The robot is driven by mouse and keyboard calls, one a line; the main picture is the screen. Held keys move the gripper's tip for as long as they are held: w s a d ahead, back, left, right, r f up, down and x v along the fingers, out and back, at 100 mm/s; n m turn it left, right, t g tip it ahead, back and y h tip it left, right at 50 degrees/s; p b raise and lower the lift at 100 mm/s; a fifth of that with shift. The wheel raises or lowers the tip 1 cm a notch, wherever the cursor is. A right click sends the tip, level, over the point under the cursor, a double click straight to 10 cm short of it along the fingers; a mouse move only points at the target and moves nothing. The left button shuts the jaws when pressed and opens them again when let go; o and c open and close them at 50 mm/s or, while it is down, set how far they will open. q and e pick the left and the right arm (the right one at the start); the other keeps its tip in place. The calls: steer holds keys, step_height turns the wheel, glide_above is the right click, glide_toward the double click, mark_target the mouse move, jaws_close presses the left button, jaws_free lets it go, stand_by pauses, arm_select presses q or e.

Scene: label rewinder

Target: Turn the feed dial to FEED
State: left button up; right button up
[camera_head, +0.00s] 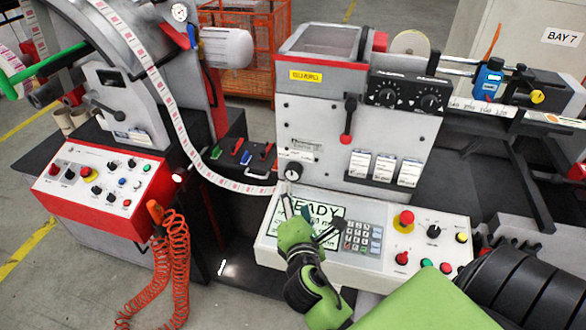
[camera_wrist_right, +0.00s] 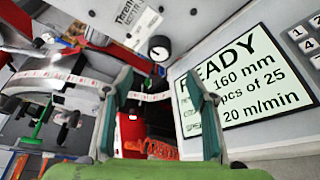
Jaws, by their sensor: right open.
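A small round black dial with a pale face (camera_head: 293,171) sits low on the left of the grey machine front, below a printed label. It also shows in the right wrist view (camera_wrist_right: 159,48), ahead of the fingers. Its markings are too small to read, and I cannot tell whether it is the feed dial. My right gripper (camera_head: 306,208) is open and empty, in front of the display and below this dial, apart from it. My left gripper is not in view.
A display reading READY (camera_wrist_right: 235,85) lies beside a keypad (camera_head: 362,238) on the lower panel. A red emergency button (camera_head: 405,218) stands right of it. Two black knobs (camera_head: 429,103) are on the upper panel. A red-edged control box (camera_head: 100,190) and coiled orange hose (camera_head: 172,255) are left.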

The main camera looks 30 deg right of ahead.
mark_target(293, 175)
steer(key=p+x, duration=0.2)
steer(key=x, duration=0.5)
steer(key=shift+w+d+r, duration=0.1)
steer(key=shift+w+d, duration=0.05)
steer(key=shift+w, duration=0.15)
steer(key=x, duration=0.3)
steer(key=shift+w, duration=0.15)
steer(key=shift+w+d+f+p, duration=0.2)
steer(key=shift+w+p, duration=0.1)
steer(key=shift+w+d+f, duration=0.15)
steer(key=shift+w+d, duration=0.1)
steer(key=shift+w, duration=0.05)
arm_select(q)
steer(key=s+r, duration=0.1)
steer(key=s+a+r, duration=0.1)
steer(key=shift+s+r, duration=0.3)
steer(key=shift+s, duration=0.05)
arm_select(e)
steer(key=c, duration=1.1)
